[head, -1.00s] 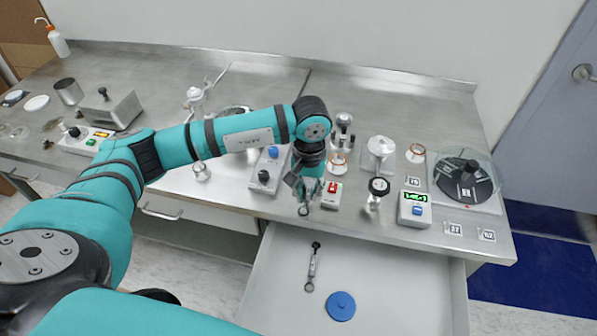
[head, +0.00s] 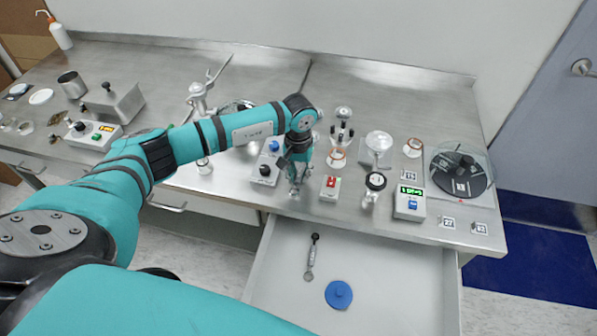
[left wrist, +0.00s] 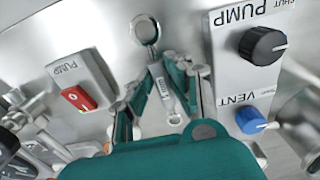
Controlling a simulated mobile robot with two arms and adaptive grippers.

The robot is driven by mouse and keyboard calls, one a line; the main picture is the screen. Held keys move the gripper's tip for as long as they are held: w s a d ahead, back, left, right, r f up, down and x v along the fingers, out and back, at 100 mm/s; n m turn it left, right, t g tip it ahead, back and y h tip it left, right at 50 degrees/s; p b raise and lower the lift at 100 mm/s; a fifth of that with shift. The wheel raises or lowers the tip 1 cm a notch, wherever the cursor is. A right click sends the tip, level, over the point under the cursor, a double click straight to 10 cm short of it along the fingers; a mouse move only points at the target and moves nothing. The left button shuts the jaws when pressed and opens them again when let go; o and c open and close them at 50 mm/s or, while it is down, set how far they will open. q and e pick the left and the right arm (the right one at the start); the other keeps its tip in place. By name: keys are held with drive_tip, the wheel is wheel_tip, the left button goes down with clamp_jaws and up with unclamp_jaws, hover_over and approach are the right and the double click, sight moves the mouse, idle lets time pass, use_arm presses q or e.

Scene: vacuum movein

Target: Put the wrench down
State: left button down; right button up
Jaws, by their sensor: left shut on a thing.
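My left gripper (head: 296,178) is shut on a small metallic wrench, low over the front edge of the bench. In the left wrist view the wrench (left wrist: 165,90) lies between the two teal-sided fingers (left wrist: 166,84), with a large ring at its far end and a smaller ring at its near end. I cannot tell whether the wrench touches the bench top. In the head view it is small and mostly merged with the fingers. My right gripper is not in view.
The steel bench (head: 440,110) holds a pump box with a red switch (head: 330,187) right of the gripper and a pump/vent knob box (head: 267,165) left of it. Below, an open drawer (head: 380,275) holds another tool (head: 312,258) and a blue disc (head: 338,295).

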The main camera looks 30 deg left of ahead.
sight(299, 176)
use_arm(q)
drive_tip(key=shift+f, duration=0.2)
drive_tip(key=c, duration=1.6)
unclamp_jaws()
drive_tip(key=o, duration=0.4)
drive_tip(key=shift+c, duration=0.2)
drive_tip(key=shift+r, duration=0.1)
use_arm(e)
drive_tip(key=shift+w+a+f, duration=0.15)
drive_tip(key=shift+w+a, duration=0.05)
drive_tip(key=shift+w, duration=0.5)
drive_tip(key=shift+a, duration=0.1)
use_arm(q)
drive_tip(key=shift+r+p, duration=0.3)
wheel_tip(299, 176, up, 12)
drive_tip(key=b, duration=0.4)
drive_tip(key=shift+f, duration=0.15)
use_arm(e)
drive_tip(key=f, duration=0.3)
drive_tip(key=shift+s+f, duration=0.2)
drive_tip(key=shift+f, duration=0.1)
